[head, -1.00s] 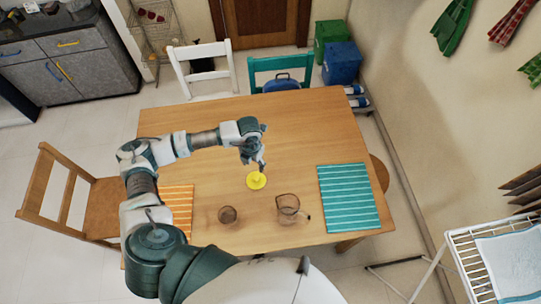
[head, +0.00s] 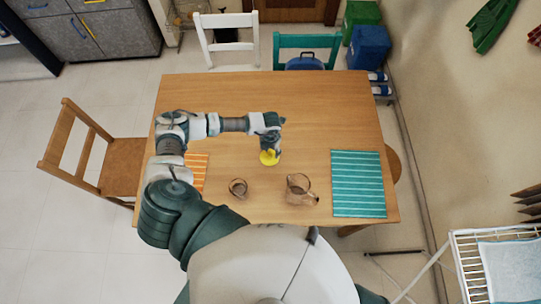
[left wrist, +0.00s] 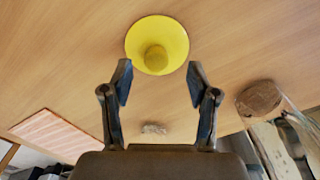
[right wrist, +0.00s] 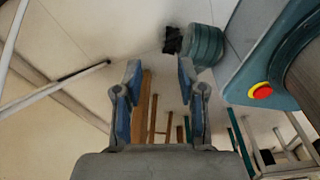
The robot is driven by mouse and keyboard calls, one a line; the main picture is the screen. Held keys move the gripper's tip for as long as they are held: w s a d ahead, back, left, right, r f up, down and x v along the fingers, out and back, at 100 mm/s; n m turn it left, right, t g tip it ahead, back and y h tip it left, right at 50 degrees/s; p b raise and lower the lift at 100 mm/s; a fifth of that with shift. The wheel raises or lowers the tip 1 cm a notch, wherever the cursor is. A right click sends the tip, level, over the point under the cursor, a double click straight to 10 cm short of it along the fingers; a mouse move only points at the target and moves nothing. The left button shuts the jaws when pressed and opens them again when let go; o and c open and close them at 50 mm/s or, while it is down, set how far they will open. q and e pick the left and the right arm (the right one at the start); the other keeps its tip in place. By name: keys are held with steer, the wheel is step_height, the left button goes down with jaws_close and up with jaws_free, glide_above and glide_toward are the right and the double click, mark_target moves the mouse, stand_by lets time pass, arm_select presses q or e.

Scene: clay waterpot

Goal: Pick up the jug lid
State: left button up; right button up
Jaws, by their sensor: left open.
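The jug lid (head: 269,158) is a round yellow disc with a knob, lying on the wooden table. In the left wrist view the lid (left wrist: 172,34) sits just beyond my left fingertips, with its knob facing the camera, roughly centred between them. My left gripper (left wrist: 160,82) is open and empty. In the head view the left gripper (head: 271,148) is right above the lid and partly covers it. The glass jug (head: 299,192) stands to the right of the lid and nearer me. My right gripper (right wrist: 160,75) is open and empty, away from the table objects.
A brown glass cup (head: 238,188) stands left of the jug. A teal striped mat (head: 358,185) lies on the right, and an orange striped mat (head: 198,172) lies partly behind my left arm. The far side of the table (head: 320,105) is clear.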

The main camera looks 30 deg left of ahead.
mark_target(269, 154)
arm_select(q)
steer(key=f, duration=0.2)
steer(key=a+f, duration=0.1)
steer(key=f, duration=0.1)
steer(key=shift+s+f+p, duration=0.1)
steer(key=shift+s+p, duration=0.1)
steer(key=shift+p, duration=0.1)
steer(key=shift+d+f, duration=0.1)
steer(key=shift+f, duration=0.2)
steer(key=shift+d, duration=0.25)
steer(key=shift+c, duration=0.5)
steer(key=shift+d+r, duration=0.1)
steer(key=c, duration=0.4)
jaws_close()
arm_select(e)
steer(key=shift+s+a+r, duration=0.25)
steer(key=shift+s+r, duration=0.1)
steer(key=shift+s, duration=0.25)
arm_select(q)
steer(key=shift+s+a, duration=0.1)
steer(key=shift+a, duration=0.15)
arm_select(e)
steer(key=shift+a, duration=0.2)
